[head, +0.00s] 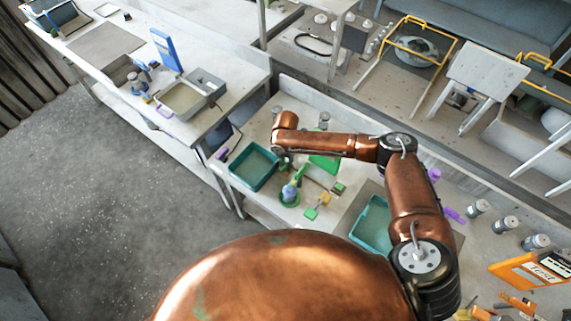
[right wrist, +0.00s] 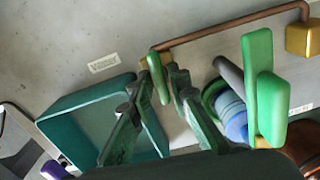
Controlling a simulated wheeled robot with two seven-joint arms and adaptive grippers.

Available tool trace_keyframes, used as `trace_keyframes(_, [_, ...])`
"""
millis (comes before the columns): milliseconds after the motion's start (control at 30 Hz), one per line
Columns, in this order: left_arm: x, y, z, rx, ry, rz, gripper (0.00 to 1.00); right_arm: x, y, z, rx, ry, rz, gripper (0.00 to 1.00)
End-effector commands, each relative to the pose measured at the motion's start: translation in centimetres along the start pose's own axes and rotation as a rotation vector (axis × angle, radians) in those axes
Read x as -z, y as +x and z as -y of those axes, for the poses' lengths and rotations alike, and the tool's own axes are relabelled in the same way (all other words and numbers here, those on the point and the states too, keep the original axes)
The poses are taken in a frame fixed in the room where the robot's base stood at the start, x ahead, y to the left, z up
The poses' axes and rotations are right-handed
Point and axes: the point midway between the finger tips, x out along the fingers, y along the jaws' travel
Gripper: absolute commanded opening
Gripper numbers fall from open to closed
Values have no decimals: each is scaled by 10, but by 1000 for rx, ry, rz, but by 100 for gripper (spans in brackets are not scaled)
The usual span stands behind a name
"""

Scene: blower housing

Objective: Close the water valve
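In the right wrist view, a slim green valve handle (right wrist: 157,76) stands on a yellow fitting at the left end of a copper-coloured pipe (right wrist: 235,30). My right gripper (right wrist: 152,80) is open, with its dark green fingers on either side of this handle; I cannot tell whether they touch it. A larger green handle (right wrist: 265,85) stands to the right of the fingers. In the head view my copper right arm hides the right gripper's fingers. My left gripper is not in view.
A teal tray (head: 253,168) sits at the bench's left end and shows left of the fingers in the wrist view (right wrist: 60,122). A blue and green round object (right wrist: 226,112) stands close right of the fingers. Another teal tray (head: 371,226) lies further right.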

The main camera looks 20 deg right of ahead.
Motion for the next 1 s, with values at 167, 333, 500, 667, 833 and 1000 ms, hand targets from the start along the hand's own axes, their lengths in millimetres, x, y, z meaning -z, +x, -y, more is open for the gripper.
trace_keyframes(167, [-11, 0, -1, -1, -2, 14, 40, 0, 0, 0, 0, 0, 0, 10])
trace_keyframes(333, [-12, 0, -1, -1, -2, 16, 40, 0, 0, 0, 0, 0, 0, 0])
trace_keyframes(500, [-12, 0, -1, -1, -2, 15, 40, 0, 0, 0, 0, 0, 0, 0])
trace_keyframes(667, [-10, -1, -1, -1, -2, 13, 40, 0, -1, 0, 0, 4, 0, 0])
trace_keyframes(833, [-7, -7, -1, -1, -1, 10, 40, 1, -2, 0, 1, 39, -2, 0])
trace_keyframes(1000, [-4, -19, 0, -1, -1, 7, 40, 1, -3, 0, 1, 126, -2, 0])
